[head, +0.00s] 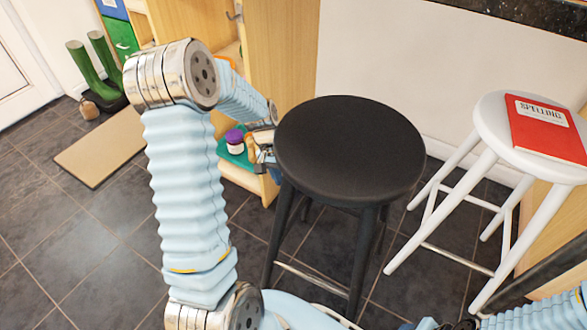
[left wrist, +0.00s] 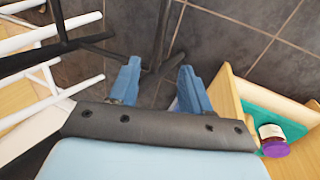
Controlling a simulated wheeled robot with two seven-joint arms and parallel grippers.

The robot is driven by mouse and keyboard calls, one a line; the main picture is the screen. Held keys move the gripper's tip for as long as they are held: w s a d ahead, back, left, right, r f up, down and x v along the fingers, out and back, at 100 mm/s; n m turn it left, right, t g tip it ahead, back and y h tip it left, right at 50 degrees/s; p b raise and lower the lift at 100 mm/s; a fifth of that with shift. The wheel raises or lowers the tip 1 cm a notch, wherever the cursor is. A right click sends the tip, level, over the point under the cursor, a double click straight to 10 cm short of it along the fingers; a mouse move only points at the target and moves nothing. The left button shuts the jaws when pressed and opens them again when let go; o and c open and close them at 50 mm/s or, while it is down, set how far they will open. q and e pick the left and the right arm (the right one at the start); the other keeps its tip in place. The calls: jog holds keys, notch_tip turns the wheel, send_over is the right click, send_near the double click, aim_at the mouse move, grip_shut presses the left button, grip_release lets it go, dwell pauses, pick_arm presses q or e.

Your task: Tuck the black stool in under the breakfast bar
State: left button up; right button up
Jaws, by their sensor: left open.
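The black stool (head: 350,150) stands upright on the dark tiles in the middle of the head view, with its round seat and dark legs showing. The breakfast bar (head: 520,14) has a dark speckled top at the upper right. My left gripper (head: 262,155) is at the left edge of the stool's seat, partly hidden. In the left wrist view my left gripper (left wrist: 160,72) has its two blue fingers apart. Dark stool legs (left wrist: 163,35) show beyond and between the fingers; I cannot tell if they touch. My right gripper does not show.
A white stool (head: 490,125) with a red spelling book (head: 545,125) on it stands to the right. A wooden shelf unit (head: 282,70) with a purple-lidded jar (head: 234,140) is behind my left gripper. A mat (head: 100,150) and green boots (head: 92,70) are far left. Tiles at lower left are clear.

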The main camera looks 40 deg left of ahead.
aim_at(298, 208)
pick_arm(q)
jog(key=b+x, duration=0.2)
jog(key=x, duration=1.2)
jog(key=shift+r, duration=0.1)
jog(key=shift+c, duration=0.2)
grip_shut()
dwell(1.1)
